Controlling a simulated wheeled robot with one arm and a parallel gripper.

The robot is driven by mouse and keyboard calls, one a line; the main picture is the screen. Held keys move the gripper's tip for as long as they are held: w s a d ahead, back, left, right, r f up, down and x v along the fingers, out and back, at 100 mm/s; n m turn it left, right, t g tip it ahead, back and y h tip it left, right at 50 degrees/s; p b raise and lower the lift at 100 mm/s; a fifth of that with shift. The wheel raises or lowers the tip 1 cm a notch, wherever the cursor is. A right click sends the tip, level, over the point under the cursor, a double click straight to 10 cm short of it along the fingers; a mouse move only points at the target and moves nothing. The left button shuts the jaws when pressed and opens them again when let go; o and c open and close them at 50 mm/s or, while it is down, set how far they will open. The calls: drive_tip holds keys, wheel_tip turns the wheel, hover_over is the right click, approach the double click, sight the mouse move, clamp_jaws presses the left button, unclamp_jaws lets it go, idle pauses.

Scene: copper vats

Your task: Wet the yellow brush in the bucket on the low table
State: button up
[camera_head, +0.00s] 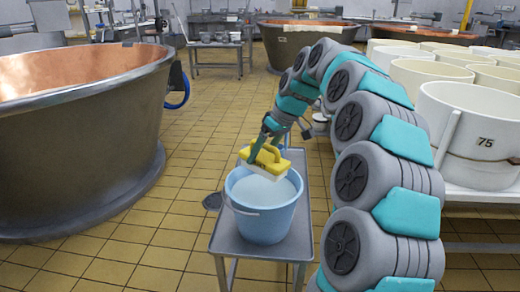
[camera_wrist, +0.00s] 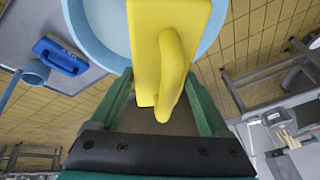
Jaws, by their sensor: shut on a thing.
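The yellow brush (camera_head: 267,157) has a loop handle and pale bristles below. My gripper (camera_head: 266,139) is shut on its handle. The brush is over the far part of the light blue bucket's (camera_head: 262,222) mouth, slightly tilted. I cannot tell whether the bristles touch the pale liquid (camera_head: 265,190) in the bucket. The bucket stands on the low grey metal table (camera_head: 226,240). In the wrist view the yellow brush (camera_wrist: 160,45) lies between my two green fingers, with the bucket's rim (camera_wrist: 82,30) behind it. The bristles are hidden there.
A blue brush (camera_wrist: 60,55) and a blue ladle-like thing (camera_wrist: 35,72) lie beside the bucket in the wrist view. A large copper vat (camera_head: 90,125) stands left, white tubs (camera_head: 470,135) right.

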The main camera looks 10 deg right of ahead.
wheel_tip(320, 180, down, 11)
drive_tip(key=b, duration=0.4)
drive_tip(key=shift+b, duration=0.3)
drive_tip(key=shift+r, duration=0.15)
idle(0.6)
wheel_tip(320, 180, up, 12)
drive_tip(key=p, duration=0.4)
